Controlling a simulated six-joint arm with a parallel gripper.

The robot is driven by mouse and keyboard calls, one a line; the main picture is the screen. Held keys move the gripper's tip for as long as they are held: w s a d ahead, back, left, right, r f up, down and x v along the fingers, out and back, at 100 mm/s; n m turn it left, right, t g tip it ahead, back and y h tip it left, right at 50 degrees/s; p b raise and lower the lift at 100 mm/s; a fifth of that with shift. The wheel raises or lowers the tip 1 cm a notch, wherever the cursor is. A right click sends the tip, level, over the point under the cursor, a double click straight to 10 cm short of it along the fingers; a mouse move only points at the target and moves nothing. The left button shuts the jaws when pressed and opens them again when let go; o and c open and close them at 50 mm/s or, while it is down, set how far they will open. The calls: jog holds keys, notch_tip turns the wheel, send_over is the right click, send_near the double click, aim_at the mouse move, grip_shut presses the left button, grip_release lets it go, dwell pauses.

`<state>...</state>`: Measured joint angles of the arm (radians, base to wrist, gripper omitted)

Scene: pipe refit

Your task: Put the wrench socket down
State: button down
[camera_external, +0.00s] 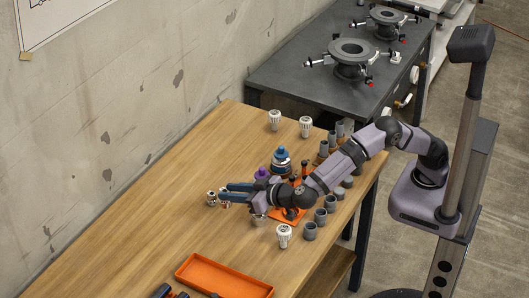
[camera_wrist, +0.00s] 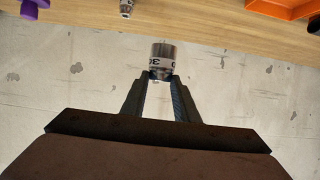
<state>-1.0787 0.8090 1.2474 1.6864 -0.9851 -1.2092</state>
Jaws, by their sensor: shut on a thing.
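The wrench socket (camera_wrist: 162,58) is a short silver cylinder with a dark-marked white band, "30" partly readable. In the wrist view my gripper (camera_wrist: 161,80) is shut on its end, and the socket sticks out past the fingertips. In the external view my gripper (camera_external: 222,190) reaches left over the wooden table (camera_external: 135,240), its fingers roughly level. Two small silver pieces (camera_external: 212,198) show close together at the fingertips there; which one is held is hard to tell. Whether the held socket touches the table is unclear.
A purple piece (camera_external: 262,174) and a blue-topped fitting (camera_external: 282,160) stand near my gripper. White fittings (camera_external: 284,235) and several grey cups (camera_external: 310,231) are to the right. An orange tray (camera_external: 225,277) lies in front. The table's left part is clear, with a wall (camera_external: 90,120) behind.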

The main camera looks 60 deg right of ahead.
notch_tip(320, 180, up, 10)
jog(key=p, duration=0.8)
jog(key=shift+p, duration=0.4)
jog(key=w+d+f+m+h+b, duration=0.1)
jog(key=w+d+f+b, duration=0.4)
jog(key=w+d+f, duration=0.4)
jog(key=w+a+r+n+y, duration=0.2)
jog(key=w+a+n+y, duration=0.2)
jog(key=a, duration=0.1)
jog(key=s+a+f+n+g+y, duration=0.3)
jog(key=s+a+f+n+y, duration=0.2)
jog(key=a, duration=0.6)
jog(key=shift+s+a+f+y+b, duration=0.15)
jog(key=shift+s+f+y+b, duration=0.15)
jog(key=shift+s+f+y, duration=0.3)
